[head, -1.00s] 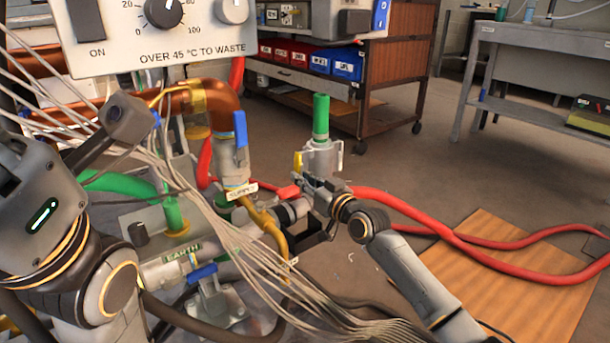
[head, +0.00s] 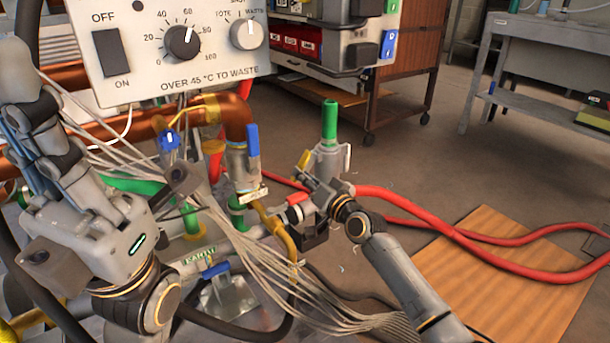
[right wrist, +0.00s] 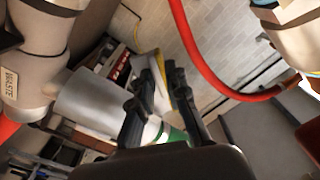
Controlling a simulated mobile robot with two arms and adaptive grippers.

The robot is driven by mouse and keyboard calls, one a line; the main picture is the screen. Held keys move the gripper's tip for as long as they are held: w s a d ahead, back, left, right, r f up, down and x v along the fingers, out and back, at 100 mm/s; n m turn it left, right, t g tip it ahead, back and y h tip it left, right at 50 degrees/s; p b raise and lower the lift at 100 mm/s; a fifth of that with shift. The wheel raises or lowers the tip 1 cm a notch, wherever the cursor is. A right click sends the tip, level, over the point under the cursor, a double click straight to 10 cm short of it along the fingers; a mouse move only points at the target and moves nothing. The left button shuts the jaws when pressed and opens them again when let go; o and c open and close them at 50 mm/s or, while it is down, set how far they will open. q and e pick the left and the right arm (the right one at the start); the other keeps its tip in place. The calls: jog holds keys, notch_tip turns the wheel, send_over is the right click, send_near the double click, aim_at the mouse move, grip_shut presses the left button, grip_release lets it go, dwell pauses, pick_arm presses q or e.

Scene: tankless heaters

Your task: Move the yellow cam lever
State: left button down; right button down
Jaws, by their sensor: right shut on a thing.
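The yellow cam lever (head: 304,159) stands on the left side of a grey coupling (head: 327,160) with a green hose end on top, in the head view. My right gripper (head: 308,182) is at the coupling's left side, shut on the lever's lower part. In the right wrist view its two dark fingers (right wrist: 160,90) reach up with a yellow strip between their tips; the grip itself is partly hidden. My left gripper (head: 28,115) is at the far left, raised in front of the pipes and away from the coupling. Its fingertips do not show clearly.
A control panel (head: 175,50) hangs above the copper pipes (head: 236,115). Loose grey cables (head: 265,270) cross in front of the pipework. Red hoses (head: 420,228) run right over the floor and a wooden board (head: 500,262). A cart (head: 405,60) and bench (head: 540,30) stand behind.

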dwell(0.3)
jog(key=c, duration=1.6)
grip_release()
jog(key=shift+d, duration=0.1)
jog(key=v, duration=1.2)
jog(key=shift+c, duration=0.3)
